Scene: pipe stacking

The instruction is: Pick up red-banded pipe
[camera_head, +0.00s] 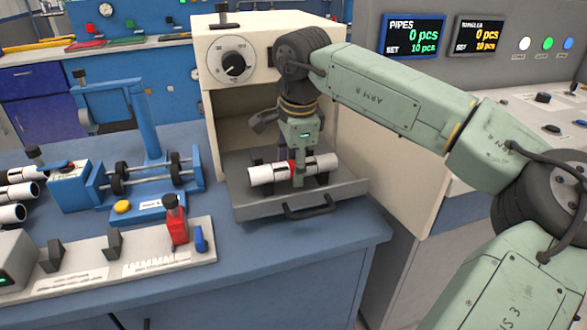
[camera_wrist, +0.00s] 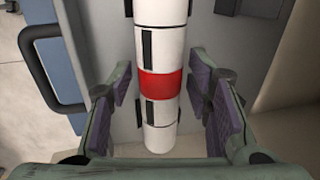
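The red-banded pipe (camera_head: 270,172) is white with black marks and a red band around its middle. It lies on the grey tray (camera_head: 300,205) in front of the cream machine. In the wrist view the pipe (camera_wrist: 160,40) runs lengthwise between my fingers, with the red band near fingertip level. My gripper (camera_head: 299,168) is down over the pipe's middle. In the wrist view my gripper (camera_wrist: 163,95) is open, with a gap between the pipe and the purple pads on both sides. The head view hides part of the pipe behind a finger.
The cream machine (camera_head: 214,95) with a dial stands behind the tray. A dark handle (camera_head: 309,211) sticks out at the tray's front. A blue fixture with rollers (camera_head: 145,177) and a control panel with a red lever (camera_head: 174,225) stand to the left. More white pipes (camera_head: 12,214) lie at the far left.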

